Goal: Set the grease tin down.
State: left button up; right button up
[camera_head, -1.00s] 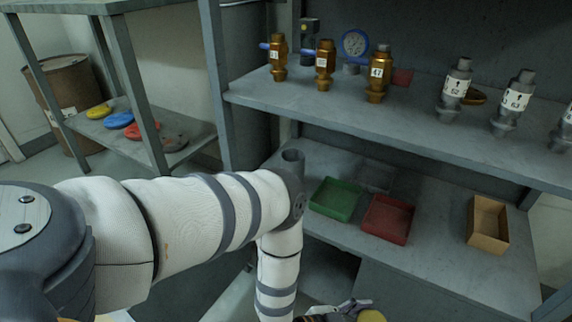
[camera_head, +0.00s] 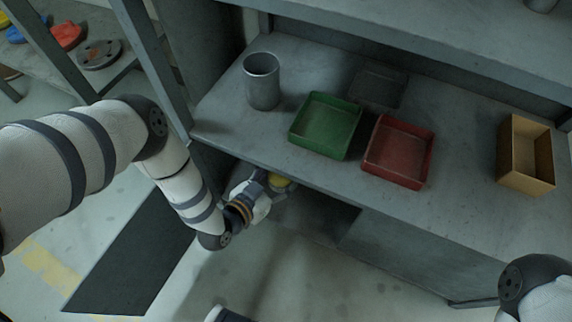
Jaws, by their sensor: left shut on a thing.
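Much of the tin is hidden by the fingers and perhaps by the board's edge. I cannot tell whether the tin touches any surface.
On the shelf board stand a grey cylindrical cup (camera_head: 262,84), a green tray (camera_head: 325,126), a red tray (camera_head: 398,153) and an open tan box (camera_head: 526,156). The board between cup and front edge is bare. A dark mat (camera_head: 130,250) lies on the floor.

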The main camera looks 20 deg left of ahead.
pick_arm(q)
jog(key=w+f+b, duration=0.1)
jog(key=w+f, duration=0.1)
jog(key=w+a+f+b, duration=0.1)
jog(key=w+f+b, duration=0.1)
jog(key=w+f, duration=0.1)
jog(key=w+a+f+b, duration=0.1)
jog(key=w+f+b, duration=0.1)
jog(key=w, duration=0.1)
jog(key=shift+f, duration=0.25)
jog(key=f+b, duration=0.1)
jog(key=f, duration=0.1)
jog(key=f+b, duration=0.1)
jog(key=shift+w+b, duration=0.25)
jog(key=shift+b, duration=0.05)
jog(key=shift+f, duration=0.15)
pick_arm(e)
notch_tip(320, 180, down, 6)
jog(key=s+g, duration=0.1)
jog(key=s, duration=0.1)
jog(key=shift+a, duration=0.1)
pick_arm(q)
jog(key=shift+f+b, duration=0.6)
jog(key=shift+b, duration=0.05)
pick_arm(e)
jog(key=shift+w+f, duration=0.1)
jog(key=shift+f, duration=0.35)
pick_arm(q)
jog(key=o, duration=1.3)
jog(key=shift+o, duration=0.2)
